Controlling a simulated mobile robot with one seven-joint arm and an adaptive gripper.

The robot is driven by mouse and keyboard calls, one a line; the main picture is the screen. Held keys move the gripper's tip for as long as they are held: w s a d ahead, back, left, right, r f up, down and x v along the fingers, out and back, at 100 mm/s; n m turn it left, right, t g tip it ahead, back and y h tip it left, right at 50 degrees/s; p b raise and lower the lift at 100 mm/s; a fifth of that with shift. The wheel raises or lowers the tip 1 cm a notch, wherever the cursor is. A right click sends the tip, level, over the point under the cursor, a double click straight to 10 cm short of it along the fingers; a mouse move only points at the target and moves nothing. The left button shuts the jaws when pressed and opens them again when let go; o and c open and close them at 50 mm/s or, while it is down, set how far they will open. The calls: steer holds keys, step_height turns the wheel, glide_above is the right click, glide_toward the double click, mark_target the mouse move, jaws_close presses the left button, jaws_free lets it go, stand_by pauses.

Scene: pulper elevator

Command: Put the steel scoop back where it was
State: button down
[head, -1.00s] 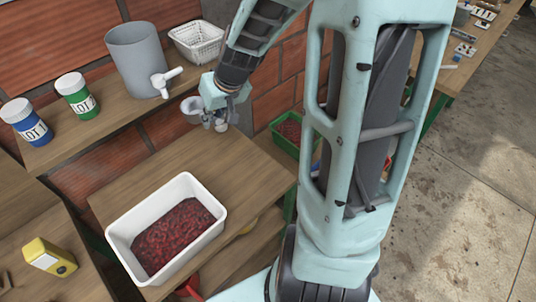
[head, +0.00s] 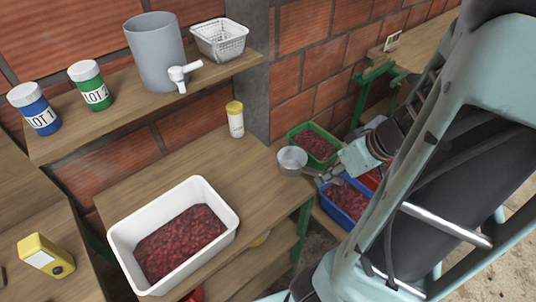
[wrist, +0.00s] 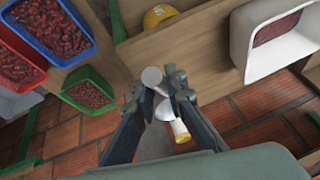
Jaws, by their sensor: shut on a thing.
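The steel scoop (head: 292,160) is a small round grey cup on a handle. My gripper (head: 325,178) is shut on its handle and holds it in the air just off the right edge of the wooden table (head: 170,172), near the crates. In the wrist view, my gripper (wrist: 158,88) has its fingers close together around a pale grey part of the scoop (wrist: 152,77); the fingers hide some of it.
A white tub (head: 235,222) of red cherries and a yellow-capped white bottle (head: 236,122) stand on the table. Green (head: 293,133), blue (head: 325,205) and red crates sit lower right. The shelf (head: 140,104) above holds jars, a grey bucket and a white basket.

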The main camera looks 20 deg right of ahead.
glide_toward(298, 162)
steer(key=f, duration=0.1)
steer(key=a+f, duration=0.1)
steer(key=f, duration=0.1)
steer(key=a+f, duration=0.1)
steer(key=shift+a+f, duration=0.2)
steer(key=shift+f, duration=0.15)
steer(key=w+f, duration=0.2)
steer(key=f, duration=0.1)
steer(key=w+f, duration=0.1)
steer(key=w, duration=0.1)
steer(key=shift+a+f+p, duration=0.3)
steer(key=shift+f, duration=0.1)
steer(key=shift+w+a+f, duration=0.1)
steer(key=shift+w+f, duration=0.4)
steer(key=shift+f, duration=1.65)
steer(key=shift+f, duration=0.15)
steer(key=c, duration=2.4)
jaws_free()
steer(key=o, duration=0.4)
steer(key=shift+o, duration=0.2)
